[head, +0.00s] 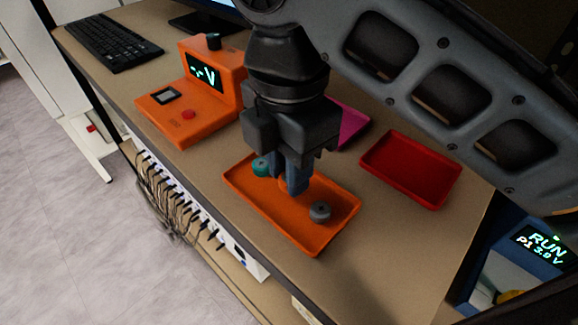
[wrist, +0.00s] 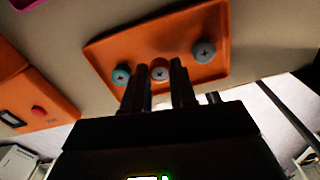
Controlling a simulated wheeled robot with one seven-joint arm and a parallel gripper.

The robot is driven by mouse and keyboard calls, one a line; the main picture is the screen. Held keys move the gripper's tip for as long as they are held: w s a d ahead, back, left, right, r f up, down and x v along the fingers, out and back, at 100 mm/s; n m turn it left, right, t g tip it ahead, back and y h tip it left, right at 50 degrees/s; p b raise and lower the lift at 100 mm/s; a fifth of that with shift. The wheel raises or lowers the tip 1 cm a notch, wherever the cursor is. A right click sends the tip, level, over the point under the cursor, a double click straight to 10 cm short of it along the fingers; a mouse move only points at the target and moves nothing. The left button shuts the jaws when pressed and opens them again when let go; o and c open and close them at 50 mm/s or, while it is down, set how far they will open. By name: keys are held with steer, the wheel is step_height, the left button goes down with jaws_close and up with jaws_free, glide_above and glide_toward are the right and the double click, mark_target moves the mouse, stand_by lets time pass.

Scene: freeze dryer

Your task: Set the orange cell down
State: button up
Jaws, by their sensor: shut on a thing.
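My gripper (head: 287,187) points down over the orange tray (head: 245,191) and is shut on the orange cell. The cell (wrist: 160,73) shows between the fingertips in the wrist view, with a grey plus-marked top. In the head view the fingers hide most of it. It is low over the tray's middle; I cannot tell whether it touches the tray floor. A teal cell (head: 261,167) stands in the tray to the left of my gripper, and a grey cell (head: 320,211) stands to the right.
An orange meter (head: 195,105) with a display and red button stands behind left. A red tray (head: 410,170) lies to the right, empty. A magenta tray (head: 350,121) is partly hidden behind my gripper. A keyboard (head: 108,40) is at the back left.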

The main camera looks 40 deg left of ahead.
steer(key=shift+f, duration=0.55)
steer(key=shift+f, duration=0.1)
steer(key=o, duration=0.8)
step_height(320, 180, up, 12)
steer(key=shift+r, duration=0.15)
